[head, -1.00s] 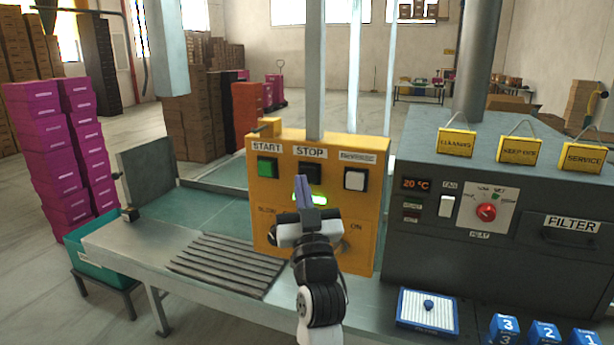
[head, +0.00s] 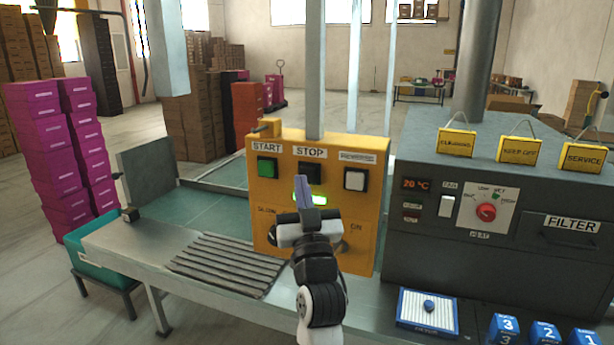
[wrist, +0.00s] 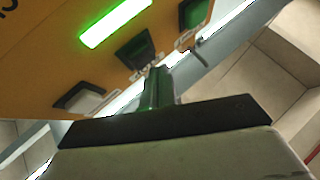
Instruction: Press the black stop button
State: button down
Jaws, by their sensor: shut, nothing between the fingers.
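The black stop button (head: 309,171) sits under the STOP label on the yellow control panel (head: 265,205), between the green start button (head: 267,168) and a white button (head: 355,180). My gripper (head: 302,179) is shut and empty, its fingertips in front of the panel at the lower edge of the stop button. In the wrist view the panel appears turned over. There the closed fingertips (wrist: 155,74) point towards the panel close to the black button (wrist: 136,50). I cannot tell whether they touch it.
A lit green display (head: 318,199) is just below the stop button, partly behind my gripper. Knobs lie lower on the panel, partly hidden by my arm. A grey machine (head: 400,240) stands right. A slatted conveyor (head: 228,265) is at the left.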

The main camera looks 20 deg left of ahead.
jog(key=shift+w, duration=0.1)
dwell(0.3)
jog(key=shift+w, duration=0.35)
jog(key=shift+w+b, duration=0.45)
jog(key=shift+w, duration=0.1)
dwell(0.7)
jog(key=shift+s, duration=0.95)
jog(key=shift+s+a+p, duration=0.1)
jog(key=shift+s+p, duration=0.45)
jog(key=shift+s, duration=1.95)
